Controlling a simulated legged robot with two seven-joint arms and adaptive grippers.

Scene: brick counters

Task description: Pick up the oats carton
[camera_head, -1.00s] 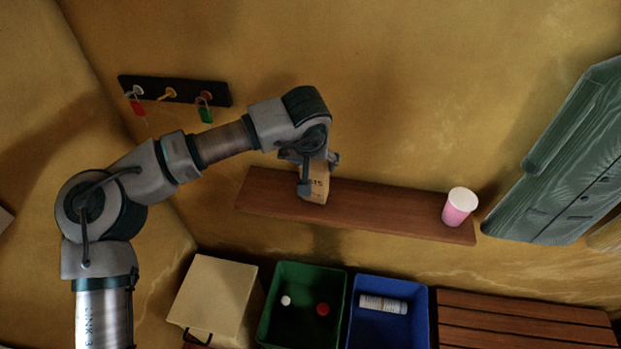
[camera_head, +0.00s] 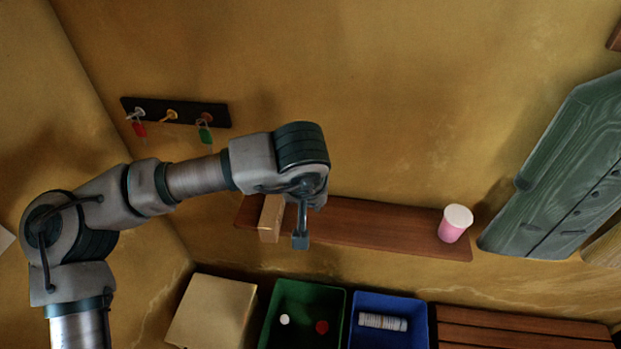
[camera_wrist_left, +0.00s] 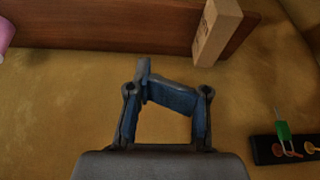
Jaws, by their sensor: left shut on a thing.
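The oats carton (camera_head: 271,218), a tan box, is on the wooden shelf towards its left end. It reaches slightly past the shelf's front edge; I cannot tell whether it stands or lies. My left gripper (camera_head: 301,238) is just right of the carton, in front of the shelf. In the left wrist view the carton (camera_wrist_left: 216,33) is beyond the fingers, with a gap. My right gripper is not in view.
The shelf (camera_head: 365,228) also bears a pink cup (camera_head: 455,224) at its right. A key rack (camera_head: 180,112) hangs on the wall at left. Below are a beige box (camera_head: 212,312), a green bin (camera_head: 302,335) and a blue bin (camera_head: 390,341). A green shutter (camera_head: 560,180) is at right.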

